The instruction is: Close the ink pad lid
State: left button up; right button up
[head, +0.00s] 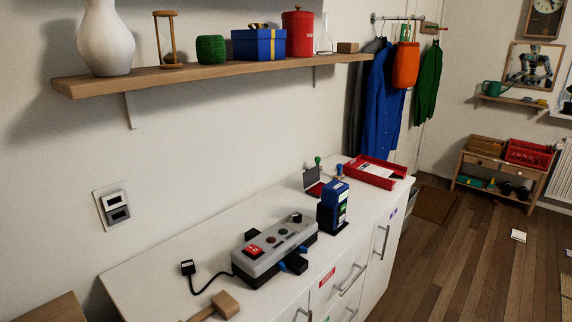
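The ink pad (315,189) sits on the white cabinet top, near the wall and toward the far end. It is small and dark with a red pad surface. Its lid (310,177) stands open, tilted up at the back on the wall side. A blue and black box-shaped device (334,208) stands in front of it and may hide a little of its near edge. Neither of my grippers shows in the head view.
A green-handled stamp (318,163) and a blue-handled stamp (339,172) stand behind the ink pad, beside a red tray (376,171). A grey power strip (274,246) and a wooden mallet (225,303) lie nearer. A wooden shelf (215,77) hangs above.

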aim_at(310, 176)
jog(key=z, duration=1.65)
jog(key=i, duration=3.8)
jog(key=u, duration=4.55)
